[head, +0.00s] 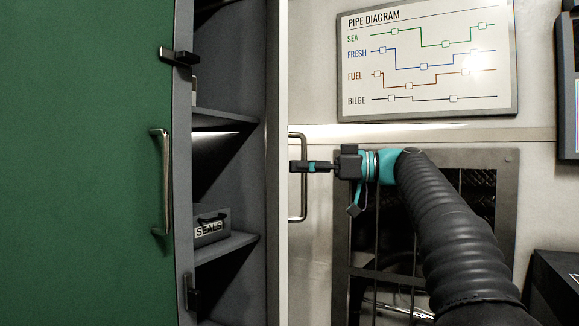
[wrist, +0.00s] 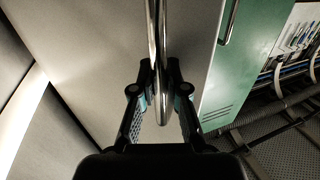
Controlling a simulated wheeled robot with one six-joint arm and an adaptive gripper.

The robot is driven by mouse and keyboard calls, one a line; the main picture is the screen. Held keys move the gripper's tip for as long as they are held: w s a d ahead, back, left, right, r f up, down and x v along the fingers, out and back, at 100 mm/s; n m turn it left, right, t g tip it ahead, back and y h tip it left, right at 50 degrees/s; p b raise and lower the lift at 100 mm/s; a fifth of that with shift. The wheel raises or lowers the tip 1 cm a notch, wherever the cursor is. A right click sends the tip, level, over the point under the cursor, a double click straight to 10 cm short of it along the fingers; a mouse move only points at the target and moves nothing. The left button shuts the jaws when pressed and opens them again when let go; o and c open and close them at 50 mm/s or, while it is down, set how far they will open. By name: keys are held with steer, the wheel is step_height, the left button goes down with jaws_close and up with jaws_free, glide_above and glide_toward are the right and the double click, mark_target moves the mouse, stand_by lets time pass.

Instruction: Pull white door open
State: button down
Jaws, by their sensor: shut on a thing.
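The white door (head: 278,220) shows in the head view as a narrow pale upright strip right of the shelves, seen nearly edge-on. Its pale face (wrist: 95,50) fills the upper left of the wrist view. Its metal handle (head: 304,205) is a tall upright bar on the right side of the strip. My gripper (head: 298,166) reaches in from the right at about mid-height of the handle. In the wrist view the handle bar (wrist: 157,40) runs between the two fingers (wrist: 159,85), which are shut on it. The door's hinge is not clear to me.
A green door (head: 80,160) with its own handle (head: 164,185) stands at the left. Between the doors are open shelves (head: 225,120) with a box labelled SEALS (head: 211,229). A pipe diagram (head: 430,60) hangs above a dark metal frame (head: 508,205) behind my arm.

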steer(key=w+d+p, duration=0.2)
steer(key=d+p, duration=0.1)
steer(key=d, duration=0.4)
steer(key=shift+w+d, duration=0.35)
steer(key=shift+d, duration=0.05)
steer(key=c, duration=1.2)
jaws_free()
steer(key=v, duration=1.2)
